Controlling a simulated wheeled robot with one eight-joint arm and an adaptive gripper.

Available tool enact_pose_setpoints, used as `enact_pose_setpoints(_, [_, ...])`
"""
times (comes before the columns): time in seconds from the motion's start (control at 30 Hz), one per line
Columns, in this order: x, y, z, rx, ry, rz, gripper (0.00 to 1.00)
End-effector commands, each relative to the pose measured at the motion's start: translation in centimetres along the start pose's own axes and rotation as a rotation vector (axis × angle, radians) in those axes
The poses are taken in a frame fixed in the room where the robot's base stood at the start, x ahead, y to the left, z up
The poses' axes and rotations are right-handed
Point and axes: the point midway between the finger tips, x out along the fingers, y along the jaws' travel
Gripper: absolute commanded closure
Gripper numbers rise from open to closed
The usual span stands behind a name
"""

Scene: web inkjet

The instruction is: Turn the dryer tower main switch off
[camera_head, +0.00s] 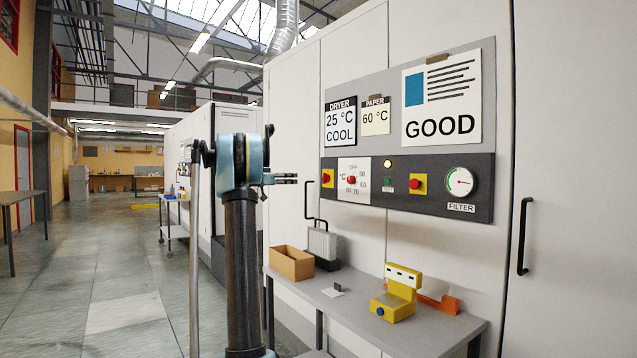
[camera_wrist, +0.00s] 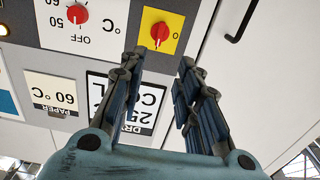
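A red rotary knob on a yellow square plate (camera_head: 327,178) sits at the left end of the dark control strip. In the wrist view, which is upside down, the same knob (camera_wrist: 159,33) shows beyond my fingertips with an "O" mark beside it. A second red knob on a yellow plate (camera_head: 419,184) sits further right on the strip. I cannot read which is labelled the main switch. My gripper (camera_head: 291,179) points right, level with the left knob and apart from it. In the wrist view my gripper (camera_wrist: 161,60) has its two fingers spread, with nothing between them.
A white temperature dial (camera_head: 354,193) adjoins the left knob; a lit lamp (camera_head: 387,164), green button (camera_head: 388,183) and gauge (camera_head: 460,182) follow. Cards hang above, one reading "DRYER 25 °C COOL" (camera_head: 341,122). A grey table (camera_head: 345,318) below carries a box (camera_head: 291,263) and a yellow device (camera_head: 398,297).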

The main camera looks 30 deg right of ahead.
Motion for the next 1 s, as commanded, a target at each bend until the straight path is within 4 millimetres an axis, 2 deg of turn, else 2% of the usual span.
enact_pose_setpoints(0.17, [1.6,-0.1,0.0,0.002,0.003,0.001,0.69])
enact_pose_setpoints(0.8, [12.7,0.0,-0.1,0.001,0.002,0.003,0.69])
enact_pose_setpoints(1.0, [15.6,0.0,0.0,0.001,0.002,0.002,0.69])
